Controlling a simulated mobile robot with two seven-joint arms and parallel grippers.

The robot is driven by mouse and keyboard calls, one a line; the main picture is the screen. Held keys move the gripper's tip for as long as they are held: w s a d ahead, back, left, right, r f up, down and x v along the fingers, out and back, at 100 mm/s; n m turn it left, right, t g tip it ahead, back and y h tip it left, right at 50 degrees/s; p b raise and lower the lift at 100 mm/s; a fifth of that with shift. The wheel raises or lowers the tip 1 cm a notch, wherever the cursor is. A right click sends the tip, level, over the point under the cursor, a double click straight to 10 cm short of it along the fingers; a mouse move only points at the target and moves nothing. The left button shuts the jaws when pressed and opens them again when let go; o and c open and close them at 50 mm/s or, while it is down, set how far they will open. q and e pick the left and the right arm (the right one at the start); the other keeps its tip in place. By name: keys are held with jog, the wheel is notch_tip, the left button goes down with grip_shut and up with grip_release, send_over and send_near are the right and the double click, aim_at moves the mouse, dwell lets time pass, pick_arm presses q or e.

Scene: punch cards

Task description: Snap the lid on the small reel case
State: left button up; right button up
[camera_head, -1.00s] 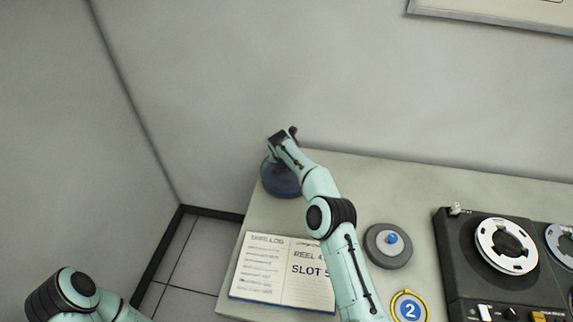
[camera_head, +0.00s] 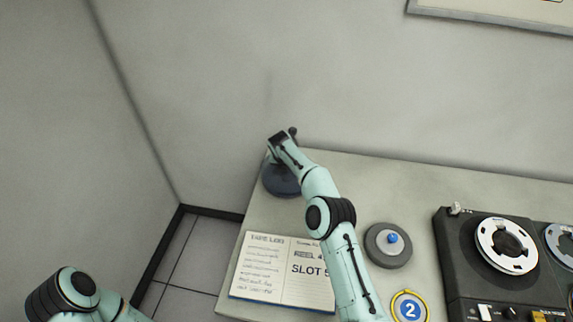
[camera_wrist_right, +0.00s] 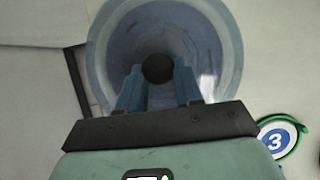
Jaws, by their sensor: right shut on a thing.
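A round, see-through dark blue lid (camera_head: 279,181) is at the far left corner of the table, partly hidden under my right arm. In the right wrist view the lid (camera_wrist_right: 222,45) shows as a wide blue ring with a dark round knob (camera_wrist_right: 158,69) at its middle. My right gripper (camera_wrist_right: 158,88) is shut on this knob, with a blue finger on each side. I cannot tell whether a case lies under the lid or whether the lid touches it. My left gripper is out of view; only part of my left arm shows at the lower left.
An open log book (camera_head: 265,270) lies in front of the lid. A yellow-rimmed disc marked 2 (camera_head: 409,308) and a tape deck (camera_head: 462,265) are farther right. The wall stands close behind.

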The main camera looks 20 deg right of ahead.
jog(key=shift+f, duration=1.6)
dwell(0.3)
jog(key=o, duration=1)
jog(key=shift+c, duration=1)
jog(key=shift+r, duration=0.1)
jog(key=shift+r, duration=3.45)
